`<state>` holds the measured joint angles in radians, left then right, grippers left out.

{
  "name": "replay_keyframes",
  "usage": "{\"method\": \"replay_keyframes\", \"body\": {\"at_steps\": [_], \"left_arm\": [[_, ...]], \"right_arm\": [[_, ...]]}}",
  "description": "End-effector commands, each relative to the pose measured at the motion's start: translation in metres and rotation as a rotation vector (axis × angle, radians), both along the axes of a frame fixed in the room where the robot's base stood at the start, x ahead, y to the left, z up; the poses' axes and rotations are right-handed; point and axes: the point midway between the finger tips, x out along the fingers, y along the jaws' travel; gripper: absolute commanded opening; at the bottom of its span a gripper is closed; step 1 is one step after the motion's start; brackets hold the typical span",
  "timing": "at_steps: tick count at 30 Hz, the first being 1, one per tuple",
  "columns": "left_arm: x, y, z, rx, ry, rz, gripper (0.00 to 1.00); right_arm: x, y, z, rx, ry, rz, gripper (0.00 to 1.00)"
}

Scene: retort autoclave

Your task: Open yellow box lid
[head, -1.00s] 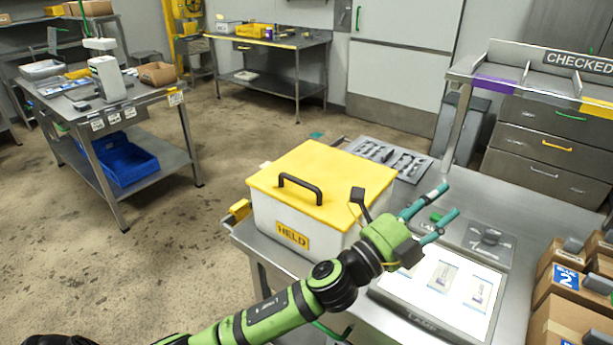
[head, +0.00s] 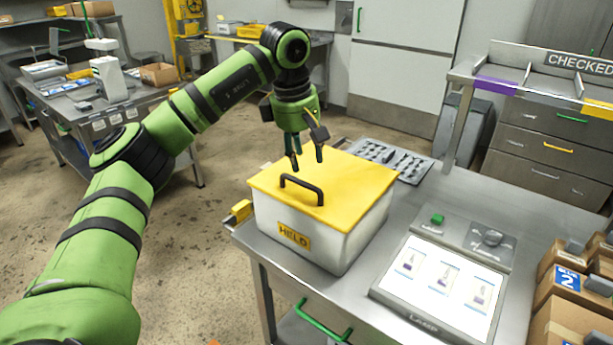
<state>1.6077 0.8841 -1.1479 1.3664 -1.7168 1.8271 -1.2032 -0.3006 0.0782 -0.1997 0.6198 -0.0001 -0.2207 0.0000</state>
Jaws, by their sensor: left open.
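The white box (head: 340,240) labelled HELD stands on the metal table, with its flat yellow lid (head: 350,185) shut on top. A black handle (head: 302,188) arches over the lid near its left front side. My left gripper (head: 307,162) hangs fingers-down above the back part of the lid, behind the handle. Its fingers are open and empty, and it looks apart from the handle. My right gripper does not show.
A lit lamp panel (head: 440,285) with a green button lies right of the box. A metal tray (head: 392,160) of small parts lies behind it. Cardboard boxes (head: 565,290) stand at the right edge. A yellow piece (head: 240,211) sits at the table's left edge.

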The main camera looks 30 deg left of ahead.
Motion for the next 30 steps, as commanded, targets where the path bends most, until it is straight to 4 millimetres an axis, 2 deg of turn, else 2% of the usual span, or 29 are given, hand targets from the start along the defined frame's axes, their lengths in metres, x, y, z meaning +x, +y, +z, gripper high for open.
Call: {"method": "replay_keyframes", "body": {"at_steps": [2, 15, 26, 27, 29, 30], "left_arm": [[-0.001, 0.004, -0.003, 0.013, 0.008, 0.006, 0.46], [0.011, 0.002, -0.061, 0.009, 0.007, 0.004, 0.46], [0.012, 0.001, -0.068, 0.008, 0.004, 0.004, 0.46], [0.012, 0.001, -0.068, 0.008, 0.005, 0.003, 0.30], [0.012, 0.001, -0.068, 0.008, 0.005, 0.003, 0.06], [0.012, 0.001, -0.068, 0.007, 0.005, 0.002, 0.00]], "right_arm": [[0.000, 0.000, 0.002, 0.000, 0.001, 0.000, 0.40], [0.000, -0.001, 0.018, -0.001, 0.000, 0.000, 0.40], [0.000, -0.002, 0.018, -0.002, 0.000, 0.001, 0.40], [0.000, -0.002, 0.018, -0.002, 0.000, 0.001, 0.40], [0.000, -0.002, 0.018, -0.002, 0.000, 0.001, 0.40], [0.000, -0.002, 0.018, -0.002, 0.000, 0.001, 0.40]]}}
